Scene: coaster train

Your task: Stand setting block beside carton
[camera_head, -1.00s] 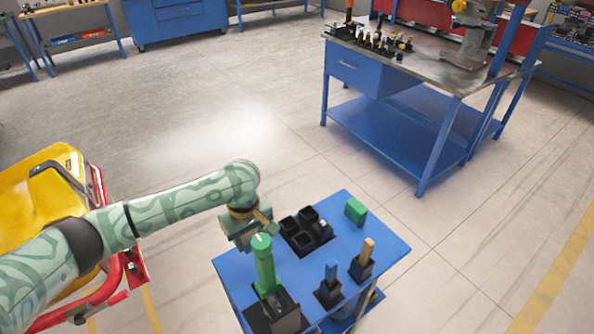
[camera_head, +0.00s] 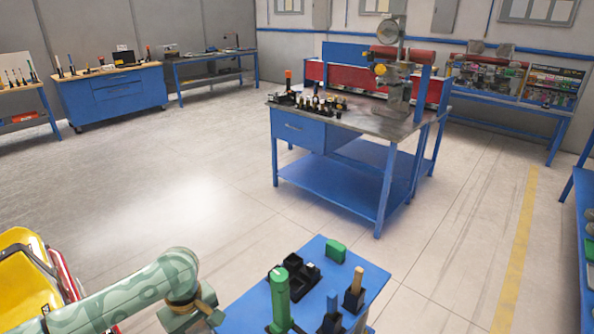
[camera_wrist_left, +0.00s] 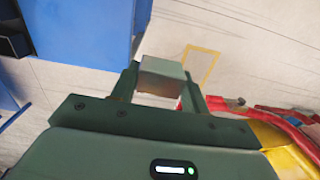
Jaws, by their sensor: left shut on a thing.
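My left gripper (camera_wrist_left: 160,82) is shut on a small grey block, which I take to be the setting block (camera_wrist_left: 162,68). The block sits between the two fingertips in the left wrist view, with pale floor behind it. In the head view my left wrist (camera_head: 190,308) is at the bottom, just left of the blue cart; its fingers and the block are hidden there. I cannot pick out a carton in either view. My right gripper is not in view.
The blue cart (camera_head: 364,276) carries a green cylinder (camera_head: 280,300), a black compartment tray (camera_head: 303,273), a green block (camera_head: 335,251), and blue and wooden handles in black holders. A blue workbench (camera_head: 300,137) with many small items stands beyond, across open floor.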

